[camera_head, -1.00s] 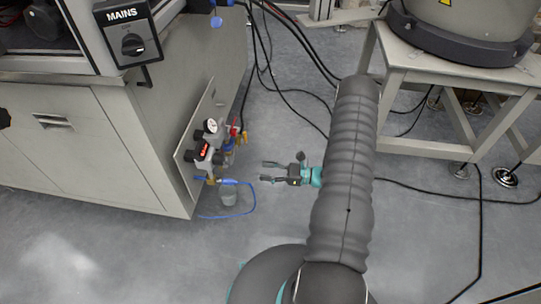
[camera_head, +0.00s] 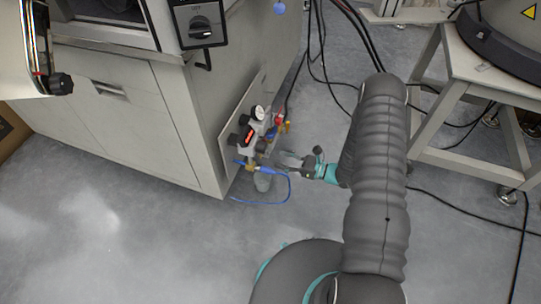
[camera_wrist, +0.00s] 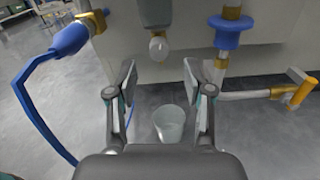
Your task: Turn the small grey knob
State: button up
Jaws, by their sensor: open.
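A small pale grey knob (camera_wrist: 158,48) hangs under a grey cylindrical bowl (camera_wrist: 156,14) in the wrist view. It lies beyond and slightly above the fingertips, roughly between them in the picture. My gripper (camera_wrist: 159,76) is open, its two pads apart with nothing between them. In the head view my gripper (camera_head: 284,163) is beside the air unit (camera_head: 247,138) on the cabinet's side. The small knob cannot be made out there. I cannot tell the exact gap from fingertips to knob.
A blue fitting with hose (camera_wrist: 72,38) is at the left. A blue-collared pipe (camera_wrist: 224,50) and yellow-handled valve (camera_wrist: 299,89) are at the right. A grey cup (camera_wrist: 168,122) stands below. The MAINS-style switch (camera_head: 200,27) is higher up. A machine stand (camera_head: 470,110) is at the right.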

aim_at(266, 155)
jog(key=shift+x, duration=2.35)
grip_shut()
